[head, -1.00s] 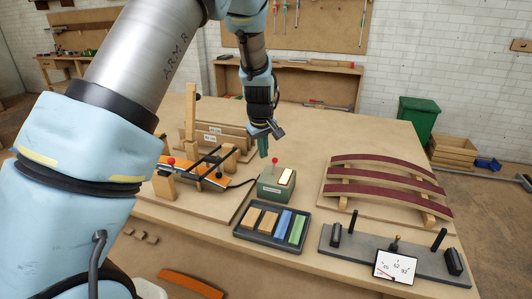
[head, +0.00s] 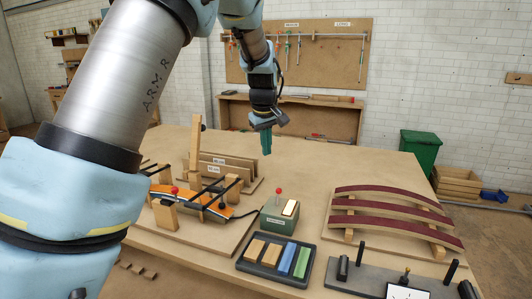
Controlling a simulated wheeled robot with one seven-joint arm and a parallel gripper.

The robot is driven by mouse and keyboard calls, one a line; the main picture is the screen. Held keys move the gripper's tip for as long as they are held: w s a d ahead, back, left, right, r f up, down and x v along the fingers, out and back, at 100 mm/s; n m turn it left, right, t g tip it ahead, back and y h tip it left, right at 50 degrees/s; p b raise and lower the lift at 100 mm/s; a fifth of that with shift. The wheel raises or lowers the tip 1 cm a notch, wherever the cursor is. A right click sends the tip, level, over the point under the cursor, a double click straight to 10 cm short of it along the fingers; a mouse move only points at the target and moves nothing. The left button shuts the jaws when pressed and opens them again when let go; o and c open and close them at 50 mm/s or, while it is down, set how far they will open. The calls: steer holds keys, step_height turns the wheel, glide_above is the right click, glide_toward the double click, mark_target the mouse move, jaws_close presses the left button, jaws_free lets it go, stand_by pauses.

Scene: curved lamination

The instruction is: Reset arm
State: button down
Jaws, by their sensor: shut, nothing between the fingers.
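My gripper (head: 267,142) hangs at the end of my arm, above the far part of the wooden table (head: 310,172). Its teal fingers point down and are shut with nothing between them. It is clear of the table's objects, behind and above the green control box (head: 278,217) with a red-knobbed lever. My large pale blue and silver arm links fill the left side and hide part of the table there.
A clamping jig (head: 193,203) with an orange strip stands left of the control box. A dark tray (head: 247,263) holds coloured blocks in front. Curved laminated strips (head: 390,207) rest on a rack at right. A gauge fixture (head: 372,277) is front right. The table's far middle is clear.

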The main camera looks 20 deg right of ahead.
steer(key=s+a+f, duration=0.1)
steer(key=a, duration=1)
steer(key=s+a+f, duration=0.2)
steer(key=a, duration=0.9)
steer(key=s+a+f+m+g+y, duration=0.1)
steer(key=s+a+f+m, duration=0.1)
steer(key=s+a, duration=1.1)
steer(key=shift+s+a+f+y, duration=0.25)
steer(key=shift+a+f, duration=0.3)
steer(key=shift+a, duration=0.4)
steer(key=shift+d, duration=0.1)
